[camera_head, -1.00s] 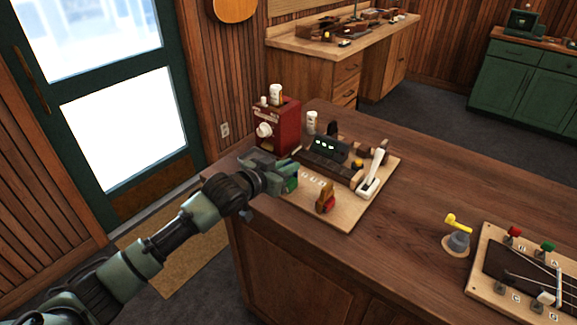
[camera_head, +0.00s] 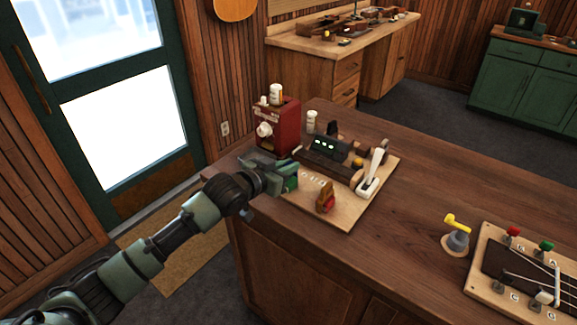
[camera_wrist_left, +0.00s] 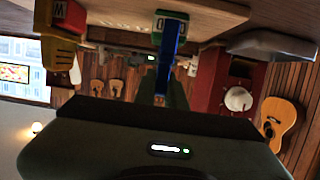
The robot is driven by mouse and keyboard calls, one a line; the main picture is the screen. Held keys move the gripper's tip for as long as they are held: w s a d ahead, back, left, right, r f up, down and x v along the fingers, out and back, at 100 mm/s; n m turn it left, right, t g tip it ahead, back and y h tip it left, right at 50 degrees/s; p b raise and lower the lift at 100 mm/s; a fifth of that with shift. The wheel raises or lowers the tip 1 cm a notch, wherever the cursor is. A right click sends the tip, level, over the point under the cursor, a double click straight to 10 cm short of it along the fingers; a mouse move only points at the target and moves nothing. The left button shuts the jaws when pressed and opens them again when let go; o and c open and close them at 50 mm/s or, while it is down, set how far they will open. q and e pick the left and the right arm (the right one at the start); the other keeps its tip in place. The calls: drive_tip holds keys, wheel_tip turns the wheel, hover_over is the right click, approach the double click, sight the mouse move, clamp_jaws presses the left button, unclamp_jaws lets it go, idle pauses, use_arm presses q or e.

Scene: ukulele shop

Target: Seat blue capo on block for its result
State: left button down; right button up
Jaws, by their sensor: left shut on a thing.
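My left gripper (camera_head: 286,178) is at the near left corner of the wooden board on the counter. In the left wrist view it is shut on a slim blue piece (camera_wrist_left: 168,47), which looks like the blue capo. A green part (camera_wrist_left: 170,17) with a pale letter shows just beyond it; I cannot tell whether the two touch. In the head view the blue capo is hidden by the gripper.
A red and yellow capo (camera_head: 326,199) stands on the board (camera_head: 348,219), right of my gripper; it shows in the left wrist view too (camera_wrist_left: 62,32). A red machine (camera_head: 278,128) stands behind the gripper. A yellow-topped grey piece (camera_head: 457,233) and a fretboard jig are at right. Counter between is clear.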

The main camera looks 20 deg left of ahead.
use_arm(q)
drive_tip(key=shift+f, duration=0.55)
drive_tip(key=c, duration=1.8)
unclamp_jaws()
drive_tip(key=shift+o, duration=0.2)
drive_tip(key=shift+p+v, duration=0.6)
drive_tip(key=shift+v, duration=0.2)
drive_tip(key=p+v, duration=0.2)
drive_tip(key=v, duration=0.1)
drive_tip(key=shift+s+a+r+p, duration=0.1)
drive_tip(key=shift+s+r+p, duration=0.1)
drive_tip(key=shift+p, duration=0.1)
drive_tip(key=p+v, duration=0.4)
drive_tip(key=v, duration=0.2)
